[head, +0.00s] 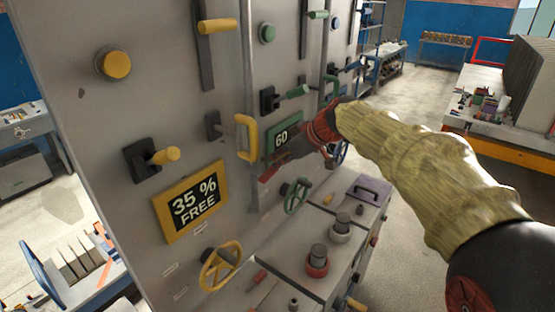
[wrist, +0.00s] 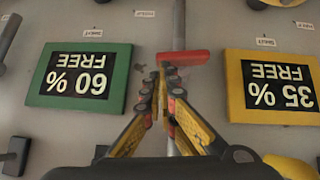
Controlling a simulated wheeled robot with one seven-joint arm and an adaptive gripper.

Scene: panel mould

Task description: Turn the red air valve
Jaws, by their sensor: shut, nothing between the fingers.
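A red bar-shaped handle (wrist: 185,58), which looks like the air valve, sits across a grey vertical pipe (wrist: 179,22) on the panel in the wrist view. My gripper (wrist: 162,72) is shut and empty, its fingertips together at the left end of the red handle. I cannot tell whether they touch it. In the head view my gripper (head: 268,172) reaches to the panel between the green 60 sign (head: 282,139) and the yellow 35 % FREE sign (head: 190,202). There my gripper makes the red handle hard to tell apart.
The panel also carries a yellow pull handle (head: 246,138), a green handwheel (head: 296,196), a yellow handwheel (head: 221,266) and several levers. A grey cabinet (head: 345,240) with knobs stands below my arm. Open floor (head: 415,92) lies to the right of the panel.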

